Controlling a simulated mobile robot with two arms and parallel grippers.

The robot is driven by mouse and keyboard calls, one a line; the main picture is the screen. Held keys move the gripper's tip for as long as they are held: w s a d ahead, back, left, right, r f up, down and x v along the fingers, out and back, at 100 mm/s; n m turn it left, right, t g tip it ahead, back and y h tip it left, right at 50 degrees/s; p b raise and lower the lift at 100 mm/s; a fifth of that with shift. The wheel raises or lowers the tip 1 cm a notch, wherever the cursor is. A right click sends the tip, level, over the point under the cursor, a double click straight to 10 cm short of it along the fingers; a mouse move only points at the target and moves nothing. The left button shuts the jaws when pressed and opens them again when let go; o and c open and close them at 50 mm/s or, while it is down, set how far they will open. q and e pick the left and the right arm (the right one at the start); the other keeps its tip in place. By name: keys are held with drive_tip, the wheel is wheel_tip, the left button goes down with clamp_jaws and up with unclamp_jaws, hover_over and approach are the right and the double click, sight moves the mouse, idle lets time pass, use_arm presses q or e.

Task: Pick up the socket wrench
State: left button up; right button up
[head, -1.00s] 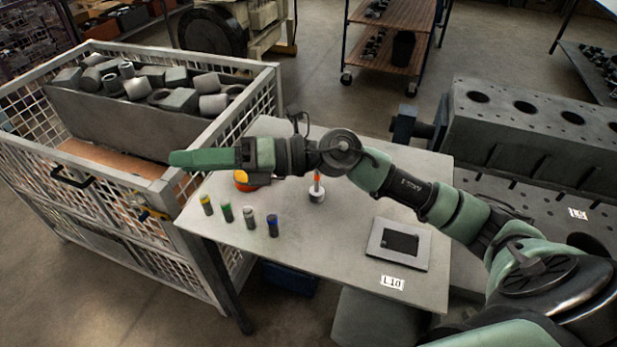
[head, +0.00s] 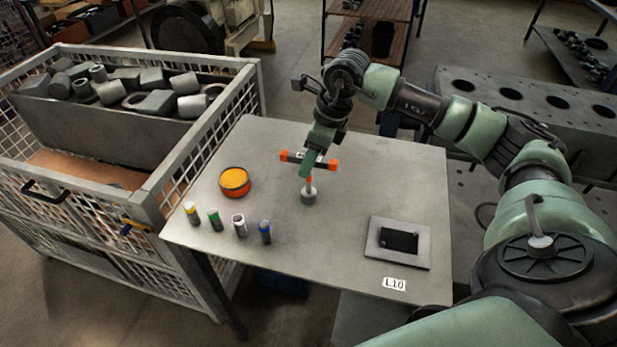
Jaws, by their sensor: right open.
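The socket wrench (head: 330,164) stands upright on the table. It has a black crossbar with orange ends, an orange shaft and a grey round socket (head: 309,194) at the bottom. My right gripper (head: 306,170) points down at the wrench, and its green fingers overlap the middle of the crossbar in the head view. It is open; whether its fingers straddle or touch the wrench cannot be told. The gripper hides part of the crossbar and upper shaft. My left gripper is out of view.
On the table (head: 330,245) are an orange-topped round tin (head: 235,182), several small coloured-top cylinders (head: 239,225) and a grey plate with a dark screen (head: 398,242). A mesh crate (head: 190,165) of metal parts adjoins on the left. A large engine block (head: 520,110) stands at right.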

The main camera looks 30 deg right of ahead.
sight(309, 180)
drive_tip(key=shift+p+x, duration=0.35)
drive_tip(key=shift+x, duration=1.15)
drive_tip(key=shift+a, duration=0.15)
clamp_jaws()
drive_tip(key=shift+r, duration=0.1)
